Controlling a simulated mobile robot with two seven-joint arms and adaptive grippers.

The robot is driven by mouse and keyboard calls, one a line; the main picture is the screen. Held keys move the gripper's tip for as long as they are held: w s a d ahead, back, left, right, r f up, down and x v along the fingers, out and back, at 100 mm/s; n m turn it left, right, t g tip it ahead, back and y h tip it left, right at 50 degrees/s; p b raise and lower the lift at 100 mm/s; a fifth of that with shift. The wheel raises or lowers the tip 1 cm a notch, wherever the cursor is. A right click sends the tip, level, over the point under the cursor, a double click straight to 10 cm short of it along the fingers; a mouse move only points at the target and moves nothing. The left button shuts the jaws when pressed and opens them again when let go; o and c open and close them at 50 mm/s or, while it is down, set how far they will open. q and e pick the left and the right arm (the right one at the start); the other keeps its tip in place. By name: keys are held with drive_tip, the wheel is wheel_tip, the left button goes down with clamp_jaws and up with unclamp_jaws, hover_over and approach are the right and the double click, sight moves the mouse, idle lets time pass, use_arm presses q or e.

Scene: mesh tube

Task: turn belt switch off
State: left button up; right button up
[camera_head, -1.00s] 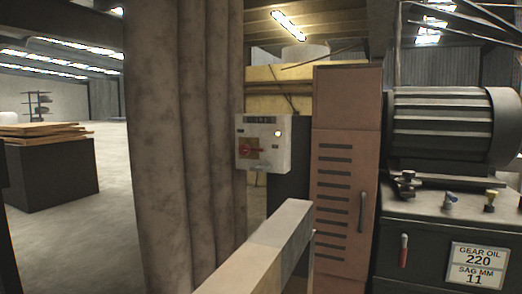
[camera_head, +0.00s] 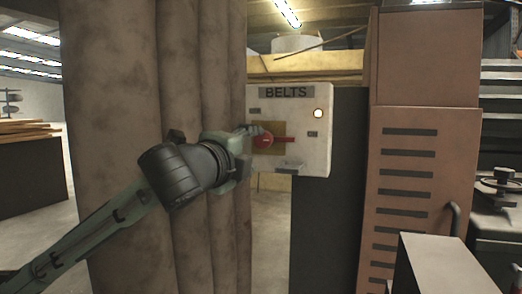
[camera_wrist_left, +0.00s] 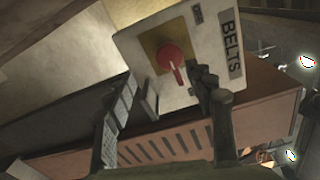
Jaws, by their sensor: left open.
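The belt switch box (camera_head: 318,140) is a white panel labelled BELTS, with a lit lamp (camera_head: 318,114) at its upper right. Its red rotary switch (camera_head: 264,141) sits on a yellow plate, with the handle pointing right in the head view. My left gripper (camera_head: 262,132) is at the left side of the switch, its fingers partly hidden by the wrist. In the left wrist view the red switch (camera_wrist_left: 172,59) lies ahead of the open left gripper (camera_wrist_left: 170,95), its handle pointing toward the space between the fingers. I cannot tell whether a finger touches it. My right gripper is not in view.
A thick ribbed column (camera_head: 120,110) stands left of the box, close to my left arm. A brown cabinet (camera_head: 410,180) with slots stands to the right. A grey beam (camera_head: 440,265) juts up at the lower right.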

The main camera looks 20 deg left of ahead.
sight(261, 140)
use_arm(q)
drive_tip(key=shift+w+r, duration=0.4)
drive_tip(key=shift+r, duration=0.3)
drive_tip(key=w, duration=0.6)
drive_tip(key=shift+w, duration=0.35)
drive_tip(key=shift+c, duration=0.6)
drive_tip(key=c, duration=1)
drive_tip(key=shift+c, duration=0.2)
